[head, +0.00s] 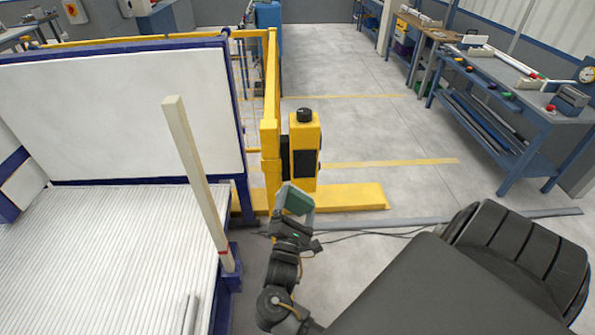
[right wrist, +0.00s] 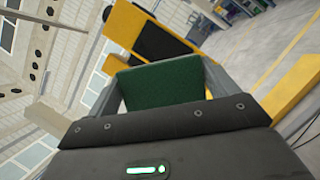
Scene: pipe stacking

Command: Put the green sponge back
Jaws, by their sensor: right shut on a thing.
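The green sponge (head: 298,203) is a dark green block held at the tip of my right gripper (head: 293,200), in front of the yellow post in the head view. In the right wrist view the sponge (right wrist: 160,84) fills the space between the two grey fingers of the right gripper (right wrist: 160,80). The right gripper is shut on it. The sponge appears held in the air, apart from the yellow post behind it. My left gripper is not in view.
A yellow post with a black panel (head: 304,150) stands just beyond the gripper on a yellow base (head: 350,197). At left is a blue-framed bin with a ribbed white bed (head: 110,265) and an upright wooden bar (head: 195,170). A blue workbench (head: 520,110) stands at right. Open floor lies between.

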